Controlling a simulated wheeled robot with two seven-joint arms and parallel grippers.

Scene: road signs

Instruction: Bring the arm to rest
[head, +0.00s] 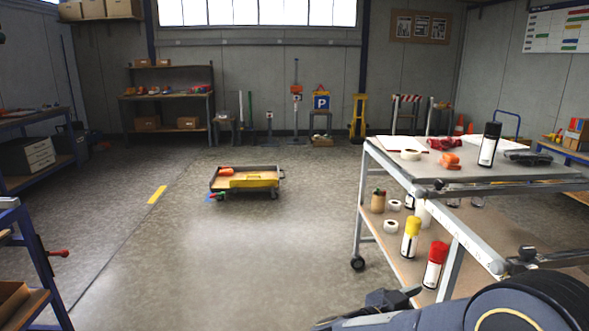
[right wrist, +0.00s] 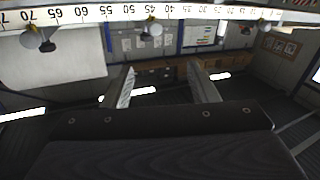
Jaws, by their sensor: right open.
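My right arm (head: 520,305) comes in at the lower right corner of the head view, in front of the cart. Its gripper (head: 335,322) is low at the bottom edge, pointing left, and partly cut off by the frame. In the right wrist view the two fingers of the right gripper (right wrist: 161,84) stand apart with nothing between them. The room behind them looks upside down. My left gripper is not in view.
A grey two-level cart (head: 450,178) stands close on the right, with spray cans, tape rolls and gloves. A low trolley (head: 250,181) stands mid-floor. A shelf (head: 32,225) is at the left edge. The floor (head: 220,260) between is clear.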

